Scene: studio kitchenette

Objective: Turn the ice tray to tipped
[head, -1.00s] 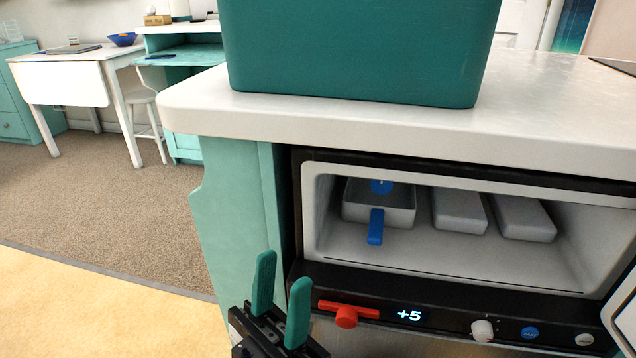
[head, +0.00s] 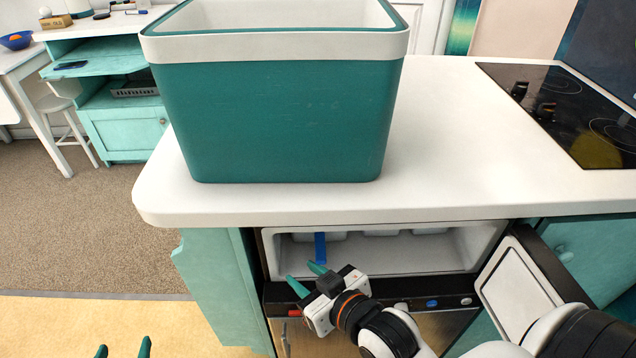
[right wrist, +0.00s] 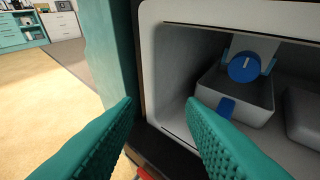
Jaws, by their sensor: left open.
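In the right wrist view, a round blue knob (right wrist: 244,68) with a white mark sits on a pale mount inside the open freezer compartment. Below it is a grey-white bin (right wrist: 236,112) with a blue pull tab (right wrist: 226,106). I cannot tell the ice tray's own body apart from these. In the head view the counter hides most of this; a blue tab (head: 320,247) shows. My right gripper (head: 306,278) is open and empty at the compartment's front left; its fingers (right wrist: 160,120) frame the opening. My left gripper (head: 124,350) is open at the bottom left, away from the freezer.
The freezer door (head: 518,290) stands open on the right. A big teal box (head: 275,120) stands on the white counter (head: 440,150), which overhangs the compartment. Another pale bin (right wrist: 303,118) sits right of the first. A cooktop (head: 570,105) is at right. Floor is clear at left.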

